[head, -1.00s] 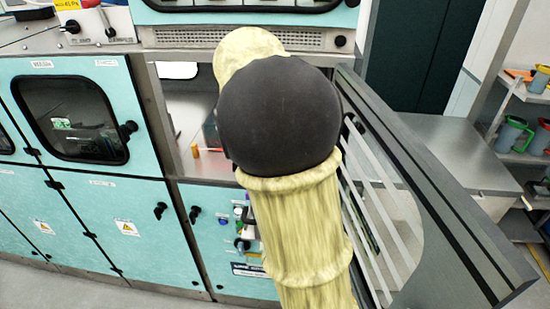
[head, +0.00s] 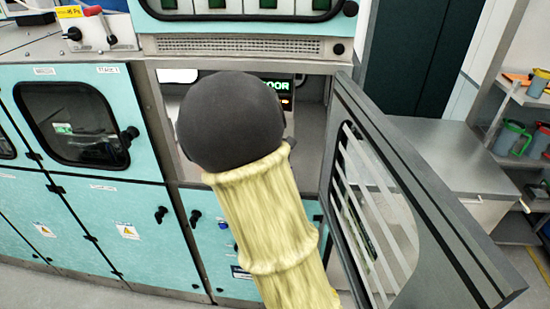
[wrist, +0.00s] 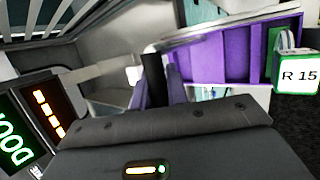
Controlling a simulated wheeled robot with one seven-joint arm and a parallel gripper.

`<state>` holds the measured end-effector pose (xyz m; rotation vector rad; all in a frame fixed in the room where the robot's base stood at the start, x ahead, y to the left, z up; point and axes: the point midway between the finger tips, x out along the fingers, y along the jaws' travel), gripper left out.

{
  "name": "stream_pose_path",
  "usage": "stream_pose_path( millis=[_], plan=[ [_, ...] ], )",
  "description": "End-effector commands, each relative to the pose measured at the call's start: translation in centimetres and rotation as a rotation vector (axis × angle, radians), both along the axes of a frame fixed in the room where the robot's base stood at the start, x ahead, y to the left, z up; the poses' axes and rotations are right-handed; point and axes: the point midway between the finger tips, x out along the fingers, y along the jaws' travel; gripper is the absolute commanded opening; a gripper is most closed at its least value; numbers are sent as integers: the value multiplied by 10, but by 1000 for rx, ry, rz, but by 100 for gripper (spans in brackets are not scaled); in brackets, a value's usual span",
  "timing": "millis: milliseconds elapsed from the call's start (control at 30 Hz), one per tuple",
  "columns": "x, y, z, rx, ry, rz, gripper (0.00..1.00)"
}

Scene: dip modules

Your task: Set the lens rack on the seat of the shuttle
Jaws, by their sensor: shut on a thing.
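In the wrist view, the fingers of my gripper (wrist: 157,92) are shut on an upright dark post, which looks like the handle of the lens rack (wrist: 207,62). The rack shows as purple panels with divided slots beyond and right of the fingers. A green-edged block marked "R 15" (wrist: 297,75) is at its right end; I cannot tell whether it is part of the rack. In the head view, my arm reaches into the open bay, and its dark joint hides the gripper and the rack. I cannot make out the shuttle's seat in either view.
A lit "DOOR" display (head: 277,87) is inside the bay, and it shows close on the left in the wrist view (wrist: 17,140). The open slatted door (head: 400,190) stands right of my arm. A turquoise cabinet (head: 95,215) lies left. A grey counter (head: 450,155) is behind the door.

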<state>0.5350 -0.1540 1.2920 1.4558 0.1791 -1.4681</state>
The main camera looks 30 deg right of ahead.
Motion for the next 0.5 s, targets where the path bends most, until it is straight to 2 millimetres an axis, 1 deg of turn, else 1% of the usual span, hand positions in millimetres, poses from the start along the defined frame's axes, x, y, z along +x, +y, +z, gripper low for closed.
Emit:
stream_pose_path(
  millis=[100,500],
  plan=[
    [0,0,-12,-1,0,-1,0],
    [0,0,-18,0,-3,-1,0]
  ],
)
